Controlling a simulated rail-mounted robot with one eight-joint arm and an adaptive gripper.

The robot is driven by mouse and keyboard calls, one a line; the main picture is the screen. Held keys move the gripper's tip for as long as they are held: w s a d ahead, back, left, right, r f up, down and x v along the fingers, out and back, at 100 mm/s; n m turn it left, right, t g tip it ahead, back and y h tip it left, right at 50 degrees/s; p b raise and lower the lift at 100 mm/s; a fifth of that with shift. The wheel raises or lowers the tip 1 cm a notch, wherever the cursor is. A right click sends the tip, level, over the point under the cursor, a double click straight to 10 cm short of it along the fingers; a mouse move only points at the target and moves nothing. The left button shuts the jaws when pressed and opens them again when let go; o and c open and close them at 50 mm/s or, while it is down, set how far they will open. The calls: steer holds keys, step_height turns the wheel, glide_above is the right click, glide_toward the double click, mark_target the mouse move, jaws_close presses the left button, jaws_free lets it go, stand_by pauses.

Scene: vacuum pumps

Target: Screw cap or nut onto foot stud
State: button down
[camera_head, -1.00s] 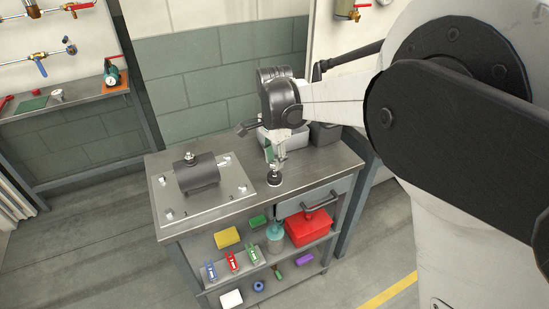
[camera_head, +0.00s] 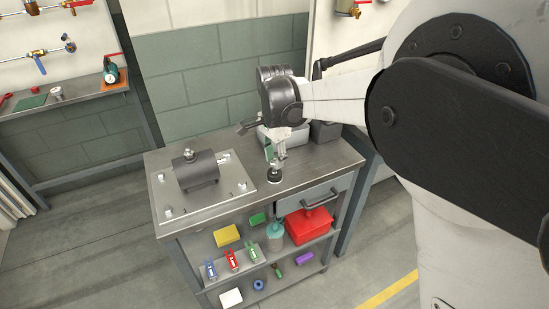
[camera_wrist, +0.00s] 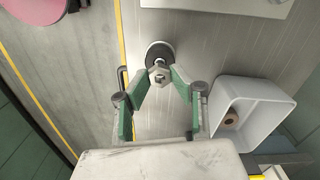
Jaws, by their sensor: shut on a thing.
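In the wrist view, a grey hex nut (camera_wrist: 160,75) sits over a round black foot (camera_wrist: 159,52) at the bench's edge. My gripper (camera_wrist: 160,79) has its green-padded fingers closed in on either side of the nut. The nut overlaps the foot's near part, and its thread engagement with the stud cannot be seen. In the head view, my gripper (camera_head: 275,163) points down just above the black foot (camera_head: 273,178), which stands on the bench right of the pump plate. The nut is too small to make out there.
A dark cylindrical pump (camera_head: 197,172) sits on a grey plate (camera_head: 210,199) on the bench. In the wrist view, a white bin (camera_wrist: 224,91) holding a brown ring (camera_wrist: 231,119) stands close right of my gripper. A drawer (camera_head: 288,208) and shelves with coloured items are below.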

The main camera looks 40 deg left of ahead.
steer(key=shift+f+b, duration=0.8)
steer(key=shift+f, duration=0.35)
stand_by(0.4)
steer(key=m+b, duration=0.1)
steer(key=m, duration=0.4)
steer(key=m+b, duration=0.1)
steer(key=m, duration=0.4)
steer(key=m+b, duration=0.1)
steer(key=m, duration=0.4)
steer(key=shift+m, duration=0.4)
steer(key=m, duration=0.4)
steer(key=shift+m+b, duration=0.3)
steer(key=shift+m, duration=0.1)
steer(key=c, duration=1.4)
jaws_free()
